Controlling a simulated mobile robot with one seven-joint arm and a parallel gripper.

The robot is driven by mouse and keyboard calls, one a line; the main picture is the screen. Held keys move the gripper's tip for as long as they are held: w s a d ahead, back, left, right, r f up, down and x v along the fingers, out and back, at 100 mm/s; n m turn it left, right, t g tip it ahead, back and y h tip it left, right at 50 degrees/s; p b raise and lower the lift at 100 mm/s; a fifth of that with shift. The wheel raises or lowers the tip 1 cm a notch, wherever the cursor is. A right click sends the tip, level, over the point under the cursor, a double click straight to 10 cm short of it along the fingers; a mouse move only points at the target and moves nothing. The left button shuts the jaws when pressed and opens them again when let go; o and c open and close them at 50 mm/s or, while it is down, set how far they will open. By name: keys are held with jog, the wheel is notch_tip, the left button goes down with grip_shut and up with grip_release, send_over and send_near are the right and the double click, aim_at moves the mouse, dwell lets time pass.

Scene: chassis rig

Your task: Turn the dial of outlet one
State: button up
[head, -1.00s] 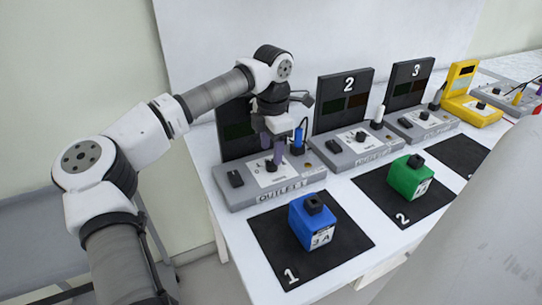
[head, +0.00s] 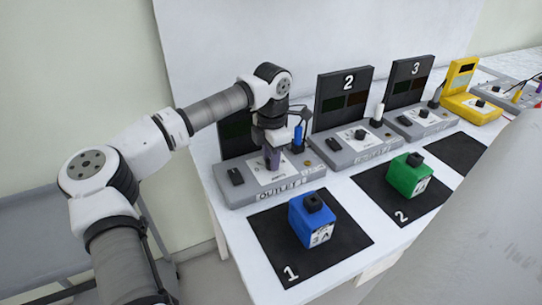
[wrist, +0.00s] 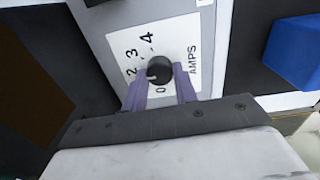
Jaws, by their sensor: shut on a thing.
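Outlet one is a grey box (head: 233,198) labelled OUTLET with a dark upright panel behind it. Its black round dial (wrist: 158,70) sits on a white plate (wrist: 124,42) marked AMPS with numbers around the dial. My gripper (wrist: 164,78) has its purple fingers on either side of the dial and is shut on it. In the head view my gripper (head: 272,161) points down at the plate and hides the dial. The white mark on the dial shows near its left side in the wrist view; which number it meets is hard to tell.
A blue block (head: 311,217) marked 3 A stands on black mat 1 (head: 272,249) in front of outlet one. A green block (head: 408,175) stands on mat 2. Outlet two (head: 345,153) and outlet three (head: 420,124) stand to the right. A blue plug (head: 297,139) is beside my gripper.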

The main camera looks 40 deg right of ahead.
jog(key=shift+m, duration=0.5)
jog(key=m, duration=0.2)
jog(key=shift+m, duration=0.3)
jog(key=m, duration=0.4)
jog(key=shift+m, duration=0.3)
jog(key=o, duration=1)
jog(key=shift+c, duration=0.2)
jog(key=shift+w+r, duration=0.1)
notch_tip(320, 180, up, 14)
jog(key=b, duration=0.1)
jog(key=shift+a+b, duration=0.15)
jog(key=shift+b, duration=0.15)
